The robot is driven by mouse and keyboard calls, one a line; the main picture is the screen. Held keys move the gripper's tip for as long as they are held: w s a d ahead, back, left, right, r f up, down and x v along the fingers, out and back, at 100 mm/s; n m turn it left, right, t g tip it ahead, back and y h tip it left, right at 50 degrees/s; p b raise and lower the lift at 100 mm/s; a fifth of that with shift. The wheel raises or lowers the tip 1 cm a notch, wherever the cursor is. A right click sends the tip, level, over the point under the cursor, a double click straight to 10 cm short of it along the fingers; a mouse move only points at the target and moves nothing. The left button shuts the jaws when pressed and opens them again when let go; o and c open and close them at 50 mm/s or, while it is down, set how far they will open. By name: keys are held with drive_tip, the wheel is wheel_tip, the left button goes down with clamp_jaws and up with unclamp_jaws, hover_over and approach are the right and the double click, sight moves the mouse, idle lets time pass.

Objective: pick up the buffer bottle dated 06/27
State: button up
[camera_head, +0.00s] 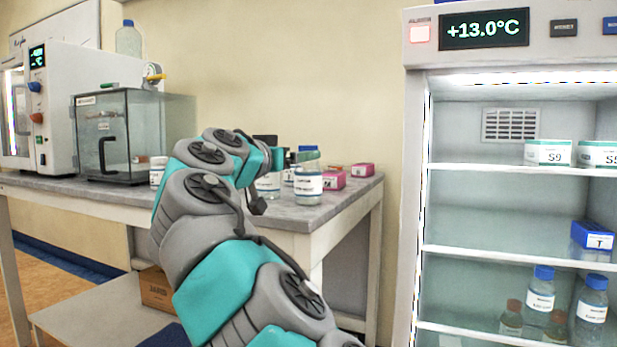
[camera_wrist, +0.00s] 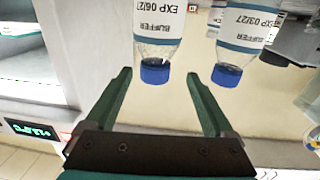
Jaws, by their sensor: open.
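The buffer bottle marked EXP 06/27 (camera_wrist: 158,33) is clear with a white label and a blue cap; it appears upside down in the wrist view, at top centre. A similar buffer bottle marked EXP 03/27 (camera_wrist: 243,32) is beside it to the right. My gripper (camera_wrist: 158,77) is open and empty. In the wrist view the 06/27 bottle's cap shows between its two fingertips; I see no contact and cannot tell the depth. In the head view my arm partly covers the labelled containers on the bench, and their dates are too small to read.
The grey bench (camera_head: 295,217) also holds a jar with a dark-edged label (camera_head: 308,186), pink boxes (camera_head: 362,170) and a glass chamber (camera_head: 120,135). A lit refrigerator (camera_head: 510,210) with bottles and boxes on its shelves stands at right, reading +13.0°C.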

drive_tip(key=x, duration=0.2)
drive_tip(key=p+x, duration=0.1)
drive_tip(key=x, duration=0.2)
drive_tip(key=shift+s+d, duration=0.15)
drive_tip(key=shift+d, duration=0.1)
drive_tip(key=shift+r, duration=0.1)
clamp_jaws()
idle(0.3)
idle(0.4)
